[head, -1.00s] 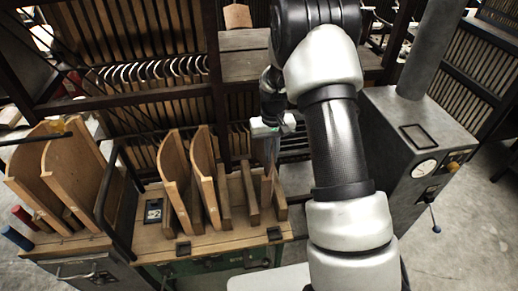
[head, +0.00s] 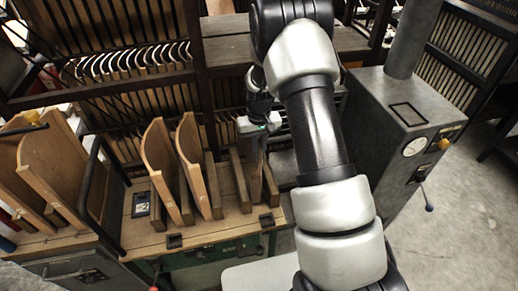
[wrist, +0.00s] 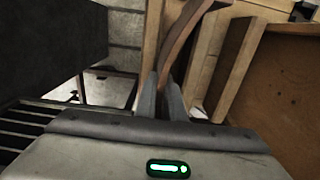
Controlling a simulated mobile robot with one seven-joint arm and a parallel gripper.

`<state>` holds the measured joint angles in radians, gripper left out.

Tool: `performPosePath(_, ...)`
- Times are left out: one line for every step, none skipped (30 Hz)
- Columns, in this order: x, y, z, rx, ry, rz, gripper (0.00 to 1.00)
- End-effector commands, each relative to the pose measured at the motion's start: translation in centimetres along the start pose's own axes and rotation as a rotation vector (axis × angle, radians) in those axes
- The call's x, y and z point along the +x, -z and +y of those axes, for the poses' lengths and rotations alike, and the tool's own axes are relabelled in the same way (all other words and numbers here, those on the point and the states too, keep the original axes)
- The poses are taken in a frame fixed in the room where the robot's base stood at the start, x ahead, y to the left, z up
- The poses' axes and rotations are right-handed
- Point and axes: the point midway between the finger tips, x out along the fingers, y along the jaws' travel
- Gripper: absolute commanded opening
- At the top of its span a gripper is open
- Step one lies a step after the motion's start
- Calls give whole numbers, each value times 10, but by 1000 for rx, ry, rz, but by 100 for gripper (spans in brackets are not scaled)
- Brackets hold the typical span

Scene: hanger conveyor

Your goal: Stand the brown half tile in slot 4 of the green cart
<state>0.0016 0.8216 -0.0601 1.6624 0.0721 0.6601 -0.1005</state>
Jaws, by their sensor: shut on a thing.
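The green cart (head: 214,233) has a wooden top with upright wooden dividers, seen in the head view at centre left. My gripper (head: 256,140) is over the right end of that top, pointing down. In the wrist view its fingers (wrist: 163,97) are shut on the brown half tile (wrist: 182,42), a thin curved piece standing on edge. In the head view the tile is small and partly hidden by the gripper, among the right-hand dividers (head: 241,178). I cannot tell whether its lower edge touches the slot floor. No slot number is readable.
Two larger brown tiles (head: 160,165) stand in the cart's left slots. Another cart with tall tiles (head: 50,165) is at the far left. A grey machine with a gauge (head: 400,130) stands right of the cart. Slatted racks (head: 150,75) rise behind.

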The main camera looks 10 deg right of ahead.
Motion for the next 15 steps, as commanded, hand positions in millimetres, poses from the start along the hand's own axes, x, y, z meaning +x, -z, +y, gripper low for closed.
performPosePath(6,1,0,0,0,3,0)
performPosePath(9,1,0,0,0,3,0)
performPosePath(13,1,0,0,0,3,0)
performPosePath(15,1,0,0,0,3,0)
performPosePath(18,1,0,0,0,2,0)
performPosePath(22,1,0,0,0,2,0)
performPosePath(25,1,0,0,0,2,0)
performPosePath(27,1,0,0,0,1,0)
performPosePath(31,1,0,0,0,1,0)
performPosePath(34,1,0,0,0,1,0)
performPosePath(36,1,0,0,0,2,0)
performPosePath(40,1,0,0,0,3,0)
performPosePath(42,1,0,0,0,3,0)
performPosePath(44,1,0,0,0,3,0)
performPosePath(46,1,0,0,0,3,0)
